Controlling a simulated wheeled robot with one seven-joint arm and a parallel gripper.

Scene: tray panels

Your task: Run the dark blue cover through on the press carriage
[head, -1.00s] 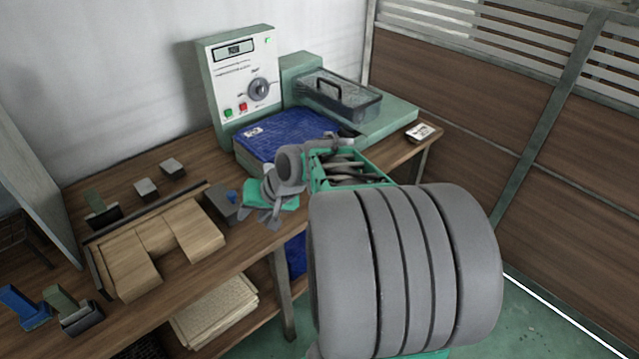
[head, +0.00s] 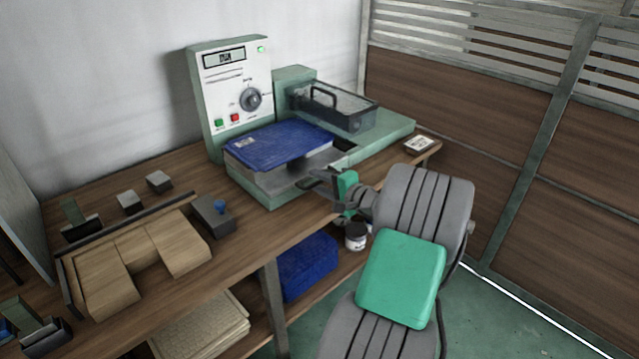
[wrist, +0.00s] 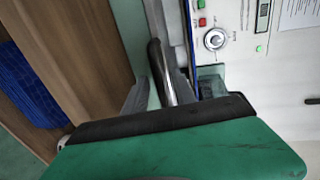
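The dark blue cover (head: 280,145) lies flat, with a small pale label, on the left part of the green press bed (head: 270,196). A bare grey plate (head: 312,163) shows to its right. A dark see-through hood (head: 335,108) with a black handle stands over the bed behind. My gripper (head: 318,183) is at the bed's front right side, right of the cover. In the wrist view my gripper (wrist: 160,95) has its grey fingers apart, with a curved shiny bar (wrist: 165,72) between them. Whether they touch it is unclear. The cover is not clearly seen there.
The press panel (head: 235,95) with dial and buttons stands behind the cover. Wooden blocks (head: 130,255) and a grey block with a blue knob (head: 213,215) lie left. A blue stack (head: 306,266) and white jar (head: 355,236) are below the tabletop. A small card box (head: 419,143) lies right.

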